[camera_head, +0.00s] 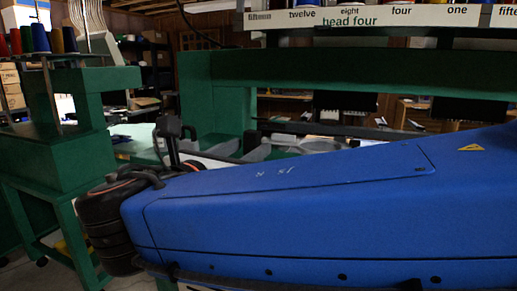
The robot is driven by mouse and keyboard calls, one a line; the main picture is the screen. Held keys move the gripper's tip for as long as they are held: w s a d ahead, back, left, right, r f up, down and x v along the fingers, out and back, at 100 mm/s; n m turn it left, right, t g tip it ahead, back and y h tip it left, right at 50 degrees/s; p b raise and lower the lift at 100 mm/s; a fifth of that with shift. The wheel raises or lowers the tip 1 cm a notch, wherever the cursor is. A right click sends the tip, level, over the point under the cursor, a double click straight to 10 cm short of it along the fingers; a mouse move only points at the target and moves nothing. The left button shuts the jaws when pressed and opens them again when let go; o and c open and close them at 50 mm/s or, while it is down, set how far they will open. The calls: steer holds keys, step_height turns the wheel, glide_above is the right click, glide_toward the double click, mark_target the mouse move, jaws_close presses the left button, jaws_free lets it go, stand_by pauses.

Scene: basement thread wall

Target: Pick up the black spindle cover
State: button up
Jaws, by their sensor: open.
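My blue arm crosses the front of the view, and its black wrist is at the left. Beyond the wrist, a black upright part that looks like my gripper (175,135) stands over the pale table of the green machine. It is open, and I see nothing held in it. I cannot make out the black spindle cover for certain. Dark blocky shapes (345,102) hang under the green beam, but I cannot tell whether one of them is the cover. My arm hides much of the table.
A green machine beam (340,72) runs across the upper right, under a white strip marked "head four" (357,20). Another green stand (70,135) with thread spools (40,38) is at the left. Shelves with boxes fill the back. Some floor shows at lower left.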

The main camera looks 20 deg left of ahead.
mark_target(252, 131)
steer(key=shift+w+d, duration=0.15)
steer(key=shift+w, duration=0.55)
steer(key=shift+w+d, duration=0.1)
steer(key=shift+w, duration=0.55)
steer(key=c, duration=1.1)
steer(key=shift+r, duration=0.1)
step_height(252, 131, up, 10)
